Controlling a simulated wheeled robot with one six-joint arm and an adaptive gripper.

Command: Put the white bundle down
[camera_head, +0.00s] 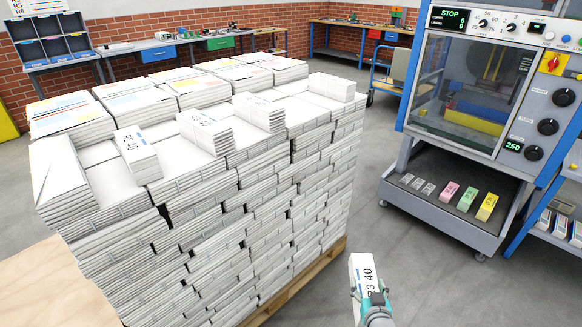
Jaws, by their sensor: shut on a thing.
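My gripper (371,294) is at the bottom, right of centre, and is shut on the white bundle (361,266). The bundle is a long white block with dark print on its face, partly covered by my fingers. It is in the air over the grey floor, apart from the big stack (230,200) on its left. That stack is made of many white bundles on a wooden pallet (298,285). Several smaller bundles lie loose on its top, among them one with print (138,152) at the front left.
A blue-framed machine (470,85) with a screen and dials stands at the right. Its lower shelf (445,212) holds pink, green and yellow blocks and several small grey pieces. Workbenches line the brick wall behind. Grey floor is clear between stack and machine.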

